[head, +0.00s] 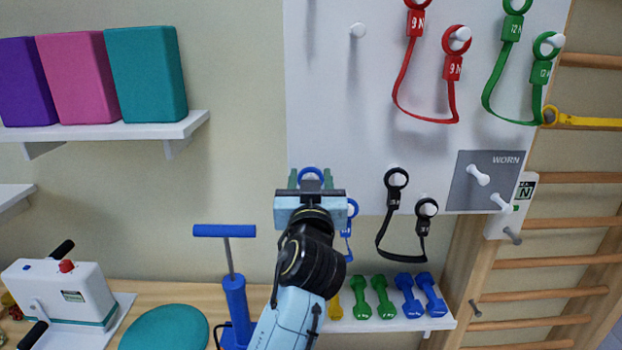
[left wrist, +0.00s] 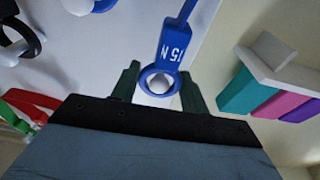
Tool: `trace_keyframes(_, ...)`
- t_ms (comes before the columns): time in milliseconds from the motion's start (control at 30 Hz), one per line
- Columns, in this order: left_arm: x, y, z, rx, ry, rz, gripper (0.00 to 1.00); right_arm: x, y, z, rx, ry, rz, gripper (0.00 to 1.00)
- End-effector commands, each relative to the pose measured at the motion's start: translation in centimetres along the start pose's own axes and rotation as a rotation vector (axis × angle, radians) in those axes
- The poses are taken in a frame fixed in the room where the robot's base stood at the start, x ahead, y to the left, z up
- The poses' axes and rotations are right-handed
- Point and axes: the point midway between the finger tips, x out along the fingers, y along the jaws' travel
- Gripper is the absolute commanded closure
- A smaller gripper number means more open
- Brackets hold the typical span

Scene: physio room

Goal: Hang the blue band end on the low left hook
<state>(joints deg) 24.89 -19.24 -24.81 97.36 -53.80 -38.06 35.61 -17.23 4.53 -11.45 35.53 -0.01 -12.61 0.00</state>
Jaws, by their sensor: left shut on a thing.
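The blue band end (left wrist: 172,45), a ring with a 15 N tag, is between the fingers of my left gripper (left wrist: 158,88). In the head view the top of its blue ring (head: 311,171) shows between the fingertips of my left gripper (head: 310,180), in front of the white board's lower left part. In the left wrist view a white round hook end (left wrist: 160,85) shows through the ring; whether the ring is around the hook or just in front of it I cannot tell. Another part of the blue band (head: 347,232) hangs right of my gripper. My right gripper is out of view.
A black band (head: 382,235) hangs on hooks to the right. Red (head: 400,88) and green (head: 490,98) bands hang above. An empty hook (head: 357,30) is at upper left of the board. Dumbbells (head: 380,296) and a blue pump (head: 236,300) stand below.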

Motion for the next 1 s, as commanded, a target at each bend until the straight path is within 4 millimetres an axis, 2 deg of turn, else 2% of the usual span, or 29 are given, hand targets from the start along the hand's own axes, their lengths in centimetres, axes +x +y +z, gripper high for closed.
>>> trace_keyframes(600,-2.5,0.3,-0.5,-0.008,0.000,0.004,1.00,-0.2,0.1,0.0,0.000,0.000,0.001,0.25)
trace_keyframes(1000,-2.8,0.2,-0.5,-0.006,-0.001,0.003,1.00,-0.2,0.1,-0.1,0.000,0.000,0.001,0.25)
